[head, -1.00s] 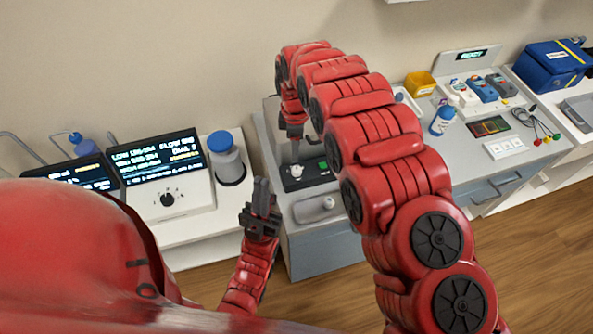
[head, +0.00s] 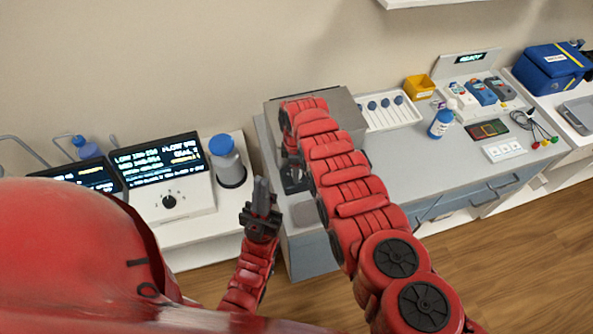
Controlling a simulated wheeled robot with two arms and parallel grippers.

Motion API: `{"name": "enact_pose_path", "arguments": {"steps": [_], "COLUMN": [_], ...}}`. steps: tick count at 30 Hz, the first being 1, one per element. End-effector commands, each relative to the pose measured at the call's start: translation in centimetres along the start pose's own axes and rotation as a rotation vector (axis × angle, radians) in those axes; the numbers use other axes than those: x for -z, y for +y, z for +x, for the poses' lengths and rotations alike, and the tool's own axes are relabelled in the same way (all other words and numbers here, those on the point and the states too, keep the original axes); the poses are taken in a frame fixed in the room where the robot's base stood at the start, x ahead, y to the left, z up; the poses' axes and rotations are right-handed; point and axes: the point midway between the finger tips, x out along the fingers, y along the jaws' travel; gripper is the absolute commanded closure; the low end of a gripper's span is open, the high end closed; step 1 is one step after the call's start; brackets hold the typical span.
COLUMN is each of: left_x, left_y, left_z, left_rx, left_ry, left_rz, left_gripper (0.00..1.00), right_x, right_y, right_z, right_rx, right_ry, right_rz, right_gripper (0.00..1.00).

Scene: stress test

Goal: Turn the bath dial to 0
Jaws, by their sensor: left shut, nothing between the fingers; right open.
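A grey box-shaped unit (head: 340,103), which may be the bath, stands at the left end of the grey counter. Its front is mostly hidden behind my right arm and gripper, so I cannot see a dial setting there. A black knob (head: 169,202) sits on the white front of the console (head: 190,203), below a lit screen (head: 163,160) with text too blurred to read. My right gripper (head: 293,178) is open, pointing down at the front of the grey unit; contact cannot be told. My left gripper (head: 261,192) is shut and empty, pointing up between the console and the counter.
A blue-capped bottle (head: 228,160) stands right of the console. A blue case (head: 552,70) is far right.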

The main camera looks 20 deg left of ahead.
Motion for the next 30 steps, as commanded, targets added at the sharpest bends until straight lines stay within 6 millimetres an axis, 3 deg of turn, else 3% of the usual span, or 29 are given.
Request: {"name": "enact_pose_path", "arguments": {"steps": [8,16,30], "left_x": [0.0,0.0,-0.03], "left_y": [0.0,0.0,0.01], "left_z": [0.0,-0.01,-0.19], "left_rx": [0.0,0.0,0.0], "left_ry": [0.0,0.0,0.0], "left_rz": [0.0,0.0,0.0], "left_gripper": [1.0,1.0,1.0], "right_x": [0.01,0.02,-0.08], "right_y": [0.03,0.04,0.1], "right_z": [-0.04,-0.06,-0.16], "right_rx": [-0.001,-0.001,-0.001], "right_ry": [0.0,0.0,0.0], "right_rz": [0.0,0.0,-0.04], "right_gripper": [0.51,1.0,1.0]}}
